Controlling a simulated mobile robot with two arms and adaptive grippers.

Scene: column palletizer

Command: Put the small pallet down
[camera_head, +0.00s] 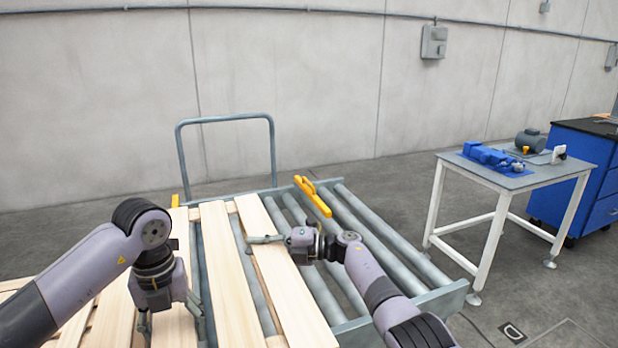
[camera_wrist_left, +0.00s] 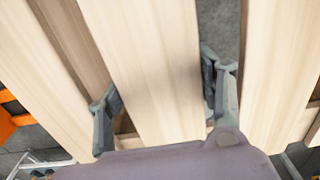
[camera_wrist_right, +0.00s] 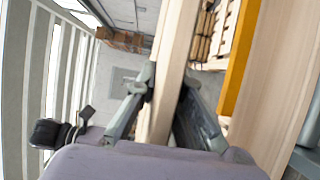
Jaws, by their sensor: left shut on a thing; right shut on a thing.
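The small pallet (camera_head: 230,270), made of pale wooden boards, lies level over the left part of a grey roller bed (camera_head: 360,220). I cannot tell whether it touches the rollers. My left gripper (camera_head: 168,314) is shut on one of its boards; in the left wrist view the fingers (camera_wrist_left: 158,80) stand on both sides of the board (camera_wrist_left: 150,60). My right gripper (camera_head: 264,240) is shut on the right-hand board (camera_head: 290,290); in the right wrist view its fingers (camera_wrist_right: 170,82) straddle a narrow wooden edge (camera_wrist_right: 176,40). The pallet's near end is out of the picture.
A yellow bar (camera_head: 313,196) stands at the far side of the rollers. A grey tubular handle (camera_head: 225,119) rises behind. More boards (camera_head: 105,318) lie at the left. A white-legged table (camera_head: 520,178) with blue parts stands right. The right-hand rollers are bare.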

